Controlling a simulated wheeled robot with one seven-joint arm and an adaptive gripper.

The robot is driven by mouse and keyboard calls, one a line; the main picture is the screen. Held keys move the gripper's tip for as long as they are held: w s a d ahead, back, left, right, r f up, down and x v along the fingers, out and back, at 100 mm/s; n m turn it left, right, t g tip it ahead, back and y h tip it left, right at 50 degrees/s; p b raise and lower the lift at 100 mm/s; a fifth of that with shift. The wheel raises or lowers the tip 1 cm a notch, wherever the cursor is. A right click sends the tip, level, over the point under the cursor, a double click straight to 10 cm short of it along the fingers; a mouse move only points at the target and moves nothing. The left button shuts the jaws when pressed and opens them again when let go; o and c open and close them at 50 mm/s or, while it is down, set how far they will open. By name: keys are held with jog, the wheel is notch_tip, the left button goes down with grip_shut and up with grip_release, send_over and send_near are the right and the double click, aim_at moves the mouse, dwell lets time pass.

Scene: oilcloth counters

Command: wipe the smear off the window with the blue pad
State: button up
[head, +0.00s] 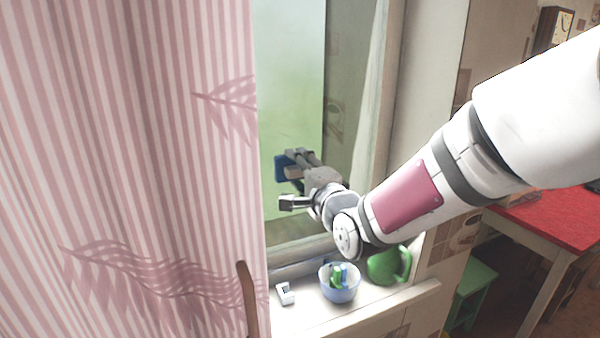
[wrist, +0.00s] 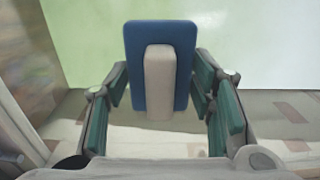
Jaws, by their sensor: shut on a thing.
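My gripper (head: 296,172) reaches toward the window at the middle of the head view. It is shut on the blue pad (head: 280,168), which shows partly behind the fingers. In the wrist view the pad (wrist: 132,60) is a blue slab with a beige grip block (wrist: 159,85) between my fingers. The window pane (head: 290,90) is pale green and hazy, and it fills the top of the wrist view (wrist: 255,45) behind the pad. I cannot make out a distinct smear. I cannot tell whether the pad touches the glass.
A pink striped curtain (head: 130,150) covers the left side and hides part of the window. The sill below holds a blue bowl with several small items (head: 340,288), a green jug (head: 385,268) and a small white object (head: 285,294). A red table (head: 550,220) stands at right.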

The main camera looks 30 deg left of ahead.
jog(key=shift+w+a, duration=0.2)
jog(key=shift+a, duration=0.05)
jog(key=w+d+b, duration=0.2)
jog(key=w, duration=0.1)
jog(key=shift+d, duration=0.4)
jog(key=shift+a+b, duration=0.1)
jog(key=shift+b, duration=0.3)
jog(key=shift+s+a+r, duration=0.1)
jog(key=shift+s+a, duration=1.4)
jog(key=shift+s, duration=0.05)
jog(key=shift+c, duration=0.4)
jog(key=shift+v, duration=2.95)
jog(key=shift+d, duration=0.2)
